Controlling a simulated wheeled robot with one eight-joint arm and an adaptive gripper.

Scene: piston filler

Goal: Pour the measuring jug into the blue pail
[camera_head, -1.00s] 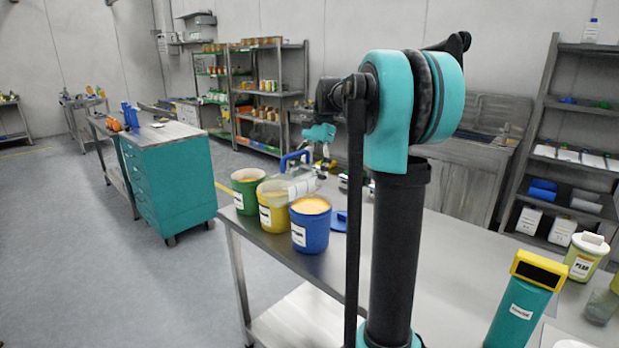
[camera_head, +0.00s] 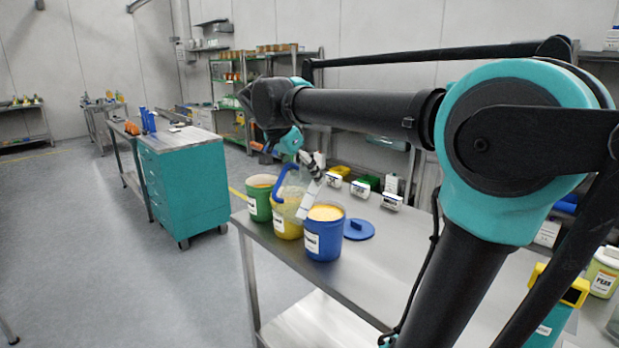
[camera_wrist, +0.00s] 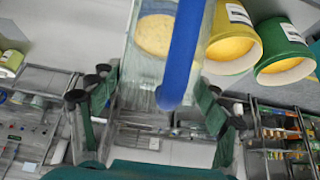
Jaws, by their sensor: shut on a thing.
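The measuring jug (camera_head: 290,192) is clear with a blue handle. My gripper (camera_head: 314,164) is shut on it, above the pails at the table's far left end. The jug looks tilted; its contents cannot be made out. The blue pail (camera_head: 324,243) stands upright just right of and below the jug, with yellow-orange material near its rim. In the wrist view my gripper's (camera_wrist: 155,84) green fingers flank the jug, whose blue handle (camera_wrist: 181,55) crosses the middle. A yellow round surface shows through the jug; which vessel it belongs to is unclear.
A yellow pail (camera_head: 287,229) and a green pail (camera_head: 259,205) stand left of the blue pail, close together. A blue lid (camera_head: 358,230) lies right of it. Small labelled bins (camera_head: 361,188) line the back edge. The table's middle is bare.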

